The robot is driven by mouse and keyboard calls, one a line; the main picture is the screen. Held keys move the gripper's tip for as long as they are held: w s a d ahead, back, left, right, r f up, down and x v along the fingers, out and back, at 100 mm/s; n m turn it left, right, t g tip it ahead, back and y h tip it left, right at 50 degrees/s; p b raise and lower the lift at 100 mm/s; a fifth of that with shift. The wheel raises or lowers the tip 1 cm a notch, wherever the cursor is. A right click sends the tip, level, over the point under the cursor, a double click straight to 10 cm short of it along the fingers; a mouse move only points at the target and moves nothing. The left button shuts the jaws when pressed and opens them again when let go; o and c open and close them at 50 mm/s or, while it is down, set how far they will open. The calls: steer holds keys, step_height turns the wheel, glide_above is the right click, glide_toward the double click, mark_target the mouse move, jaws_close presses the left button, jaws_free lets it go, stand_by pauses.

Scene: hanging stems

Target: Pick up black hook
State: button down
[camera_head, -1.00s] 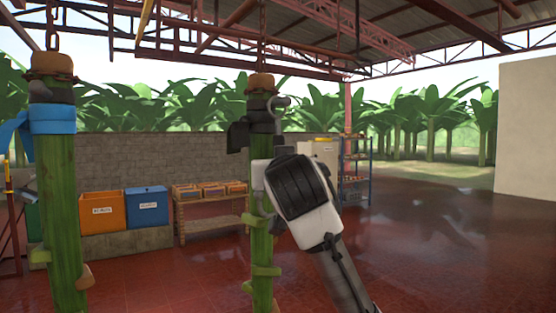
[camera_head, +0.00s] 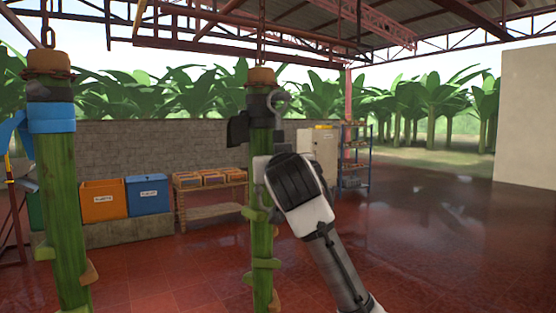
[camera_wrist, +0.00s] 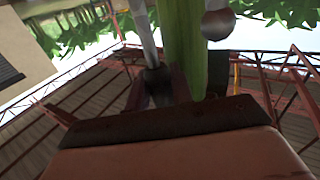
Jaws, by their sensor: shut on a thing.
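A dark grey hook with a curled top (camera_head: 279,103), which I take for the black hook, rises above my gripper beside the right hanging green stem (camera_head: 262,225). In the wrist view, my gripper's fingers (camera_wrist: 157,95) are shut around the dark lower part of a grey rod (camera_wrist: 145,35), seemingly the hook's shank. The green stem (camera_wrist: 180,45) is right beside it. Whether the hook touches the stem I cannot tell.
A black flap (camera_head: 238,130) sticks out left of the right stem's top. Another stem (camera_head: 62,215) with a blue band (camera_head: 52,118) hangs at left. Orange (camera_head: 103,205) and blue (camera_head: 147,196) bins and a wooden rack (camera_head: 210,200) stand behind. The floor at right is clear.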

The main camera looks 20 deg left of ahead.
steer(key=shift+r+b, duration=0.15)
steer(key=shift+b, duration=0.15)
steer(key=shift+r, duration=0.15)
steer(key=s+d+b, duration=0.5)
steer(key=s+d, duration=0.6)
steer(key=d, duration=0.3)
steer(key=shift+d, duration=0.15)
steer(key=shift+s+r, duration=0.1)
steer(key=shift+r, duration=0.05)
steer(key=s+d, duration=0.5)
steer(key=d, duration=0.1)
steer(key=shift+d+b, duration=0.3)
steer(key=shift+d, duration=0.05)
stand_by(0.5)
